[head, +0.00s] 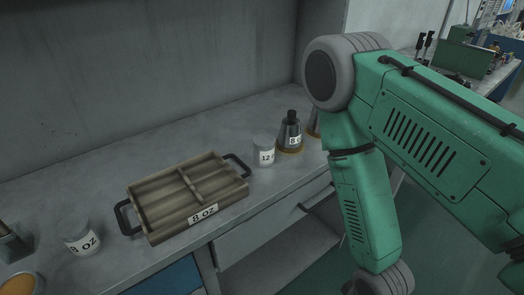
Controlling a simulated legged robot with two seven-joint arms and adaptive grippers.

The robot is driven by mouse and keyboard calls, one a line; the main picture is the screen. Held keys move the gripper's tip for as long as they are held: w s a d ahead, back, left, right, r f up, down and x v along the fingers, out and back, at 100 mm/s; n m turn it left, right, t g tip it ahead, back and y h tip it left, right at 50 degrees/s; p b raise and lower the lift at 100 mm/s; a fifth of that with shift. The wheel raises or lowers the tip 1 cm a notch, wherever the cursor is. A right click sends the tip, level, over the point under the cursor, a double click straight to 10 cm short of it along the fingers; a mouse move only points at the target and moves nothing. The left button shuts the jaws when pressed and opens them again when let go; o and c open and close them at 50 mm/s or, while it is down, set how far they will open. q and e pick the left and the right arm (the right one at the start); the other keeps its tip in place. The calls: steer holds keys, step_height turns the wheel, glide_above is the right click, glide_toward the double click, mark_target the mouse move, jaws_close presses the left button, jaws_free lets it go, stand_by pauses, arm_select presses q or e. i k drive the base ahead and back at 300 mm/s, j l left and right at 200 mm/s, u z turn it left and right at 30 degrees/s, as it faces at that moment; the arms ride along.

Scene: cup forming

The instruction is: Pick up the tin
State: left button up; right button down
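Two small pale grey cylinders could be the tin; I cannot tell which is meant. One, labelled "8 oz" (82,238), stands on the bench at the lower left, left of a wooden tray. The other, labelled "12" with the rest unclear (264,151), stands right of the tray. Neither of my grippers is in view. A green arm of mine fills the right side and its lower end runs out of the bottom edge. No gripper touches either cylinder in view.
The wooden tray (166,215), labelled "8 oz", has black handles and looks empty. A dark cone-shaped piece (290,130) with a black top stands beside the "12" cylinder, partly near my arm. An orange round piece (20,286) is at lower left. The bench (125,164) is clear behind the tray.

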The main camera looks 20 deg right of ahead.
mark_target(264, 144)
steer(key=l+u, duration=0.15)
steer(key=l, duration=0.35)
steer(key=k+l+u, duration=0.1)
steer(key=l, duration=0.4)
steer(key=l+u, duration=0.15)
steer(key=l, duration=0.35)
steer(key=k+l+u, duration=0.1)
steer(key=l, duration=0.4)
steer(key=k, duration=0.05)
